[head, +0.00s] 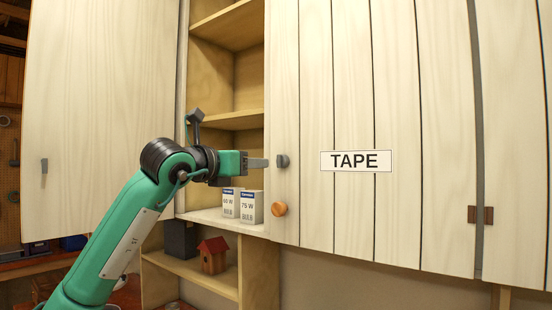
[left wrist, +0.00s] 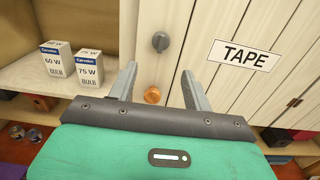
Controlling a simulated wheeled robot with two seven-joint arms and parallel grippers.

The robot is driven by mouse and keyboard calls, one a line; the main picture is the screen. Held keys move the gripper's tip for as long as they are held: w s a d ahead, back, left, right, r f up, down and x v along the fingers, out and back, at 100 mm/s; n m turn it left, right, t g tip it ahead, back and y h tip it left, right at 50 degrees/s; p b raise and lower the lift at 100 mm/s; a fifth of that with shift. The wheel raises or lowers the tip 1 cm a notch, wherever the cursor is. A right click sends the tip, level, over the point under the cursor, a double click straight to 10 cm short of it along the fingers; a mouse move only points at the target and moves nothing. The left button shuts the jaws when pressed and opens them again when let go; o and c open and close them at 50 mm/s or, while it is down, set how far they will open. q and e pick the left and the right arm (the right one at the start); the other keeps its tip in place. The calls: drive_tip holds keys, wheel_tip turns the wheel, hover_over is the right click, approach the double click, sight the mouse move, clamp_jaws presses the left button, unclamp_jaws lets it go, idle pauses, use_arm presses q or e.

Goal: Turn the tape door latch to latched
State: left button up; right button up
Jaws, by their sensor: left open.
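The tape door (head: 345,215) is made of pale planks and carries a white TAPE label (head: 356,161). It looks closed. Its dark grey latch (head: 282,160) sits near the door's left edge, above a round orange-brown knob (head: 279,209). My left gripper (head: 264,162) is level with the latch and just left of it in the head view. In the left wrist view my left gripper (left wrist: 158,71) is open and empty, with the latch (left wrist: 160,41) beyond the fingertips and the knob (left wrist: 152,95) showing between the fingers. I cannot tell whether a finger touches the latch. My right gripper is not in view.
Two bulb boxes (head: 230,202) (head: 251,206) stand on the open cabinet shelf below my left gripper. Another pale door (head: 100,120) stands open at the left. A small red birdhouse (head: 213,255) sits on the lower shelf. A hinge (head: 480,215) is at the tape door's right side.

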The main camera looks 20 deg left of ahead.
sight(278, 163)
use_arm(q)
drive_tip(key=p+x, duration=0.5)
drive_tip(key=x, duration=0.4)
drive_tip(key=shift+r, duration=0.15)
drive_tip(key=shift+p+x, duration=0.35)
drive_tip(key=shift+x, duration=0.5)
drive_tip(key=shift+s, duration=0.1)
drive_tip(key=c, duration=0.9)
drive_tip(key=shift+c, duration=0.2)
